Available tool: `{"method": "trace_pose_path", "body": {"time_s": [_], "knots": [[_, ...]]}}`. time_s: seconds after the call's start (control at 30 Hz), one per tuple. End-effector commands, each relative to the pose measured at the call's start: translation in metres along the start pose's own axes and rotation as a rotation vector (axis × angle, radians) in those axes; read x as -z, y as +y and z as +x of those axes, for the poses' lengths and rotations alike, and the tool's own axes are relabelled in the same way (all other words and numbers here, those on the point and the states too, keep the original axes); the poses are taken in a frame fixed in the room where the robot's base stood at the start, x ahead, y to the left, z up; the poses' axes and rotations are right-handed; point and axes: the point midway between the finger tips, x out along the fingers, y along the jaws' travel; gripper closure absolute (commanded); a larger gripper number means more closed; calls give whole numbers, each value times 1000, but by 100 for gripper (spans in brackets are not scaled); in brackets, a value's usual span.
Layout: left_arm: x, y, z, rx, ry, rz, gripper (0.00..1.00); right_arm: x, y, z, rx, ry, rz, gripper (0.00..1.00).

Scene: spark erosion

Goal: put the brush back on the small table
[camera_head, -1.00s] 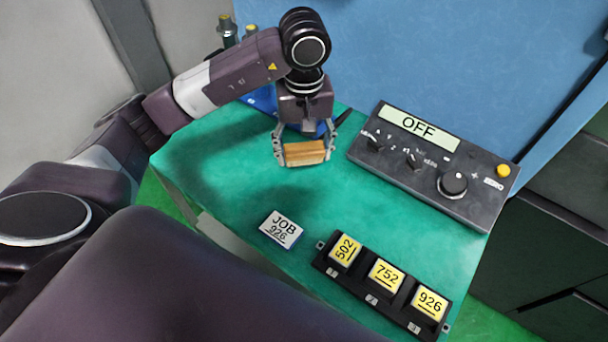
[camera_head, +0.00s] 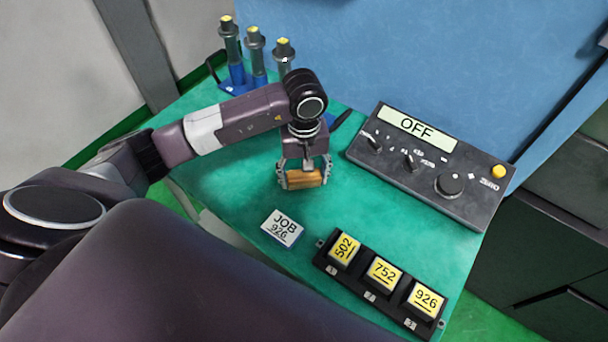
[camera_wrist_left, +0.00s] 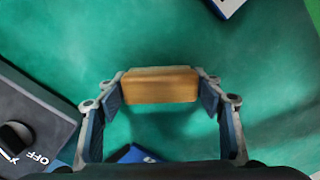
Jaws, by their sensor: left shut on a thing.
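The brush shows as a wooden block (camera_head: 305,178), held between the fingers of my left gripper (camera_head: 303,180) over the green top of the small table (camera_head: 235,190). In the left wrist view the wooden block (camera_wrist_left: 160,85) spans the gap between the two fingertips (camera_wrist_left: 160,88). The gripper is shut on it. I see no bristles; the underside is hidden. I cannot tell whether the brush touches the table top. My right gripper is not in view.
A control box (camera_head: 432,165) reading OFF stands at the right. A JOB 926 card (camera_head: 282,228) lies in front of the gripper, near a black holder (camera_head: 380,285) with yellow-labelled blocks. Several dark cylindrical tools (camera_head: 255,50) stand in blue holders at the back left.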

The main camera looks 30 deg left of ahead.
Motion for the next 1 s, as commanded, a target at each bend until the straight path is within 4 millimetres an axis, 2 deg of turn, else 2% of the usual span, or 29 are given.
{"method": "trace_pose_path", "body": {"time_s": [0.07,0.1,0.23,0.6,0.67,1.0], "knots": [[0,0,3,0,1,0,65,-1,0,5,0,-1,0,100],[0,0,2,0,0,0,35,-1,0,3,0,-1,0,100],[0,0,2,0,0,0,21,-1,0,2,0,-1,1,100],[0,0,-2,1,-1,0,21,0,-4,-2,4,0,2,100],[1,0,-6,-2,2,0,21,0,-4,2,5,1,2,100],[2,0,-76,-3,6,1,21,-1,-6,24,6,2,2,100]]}}
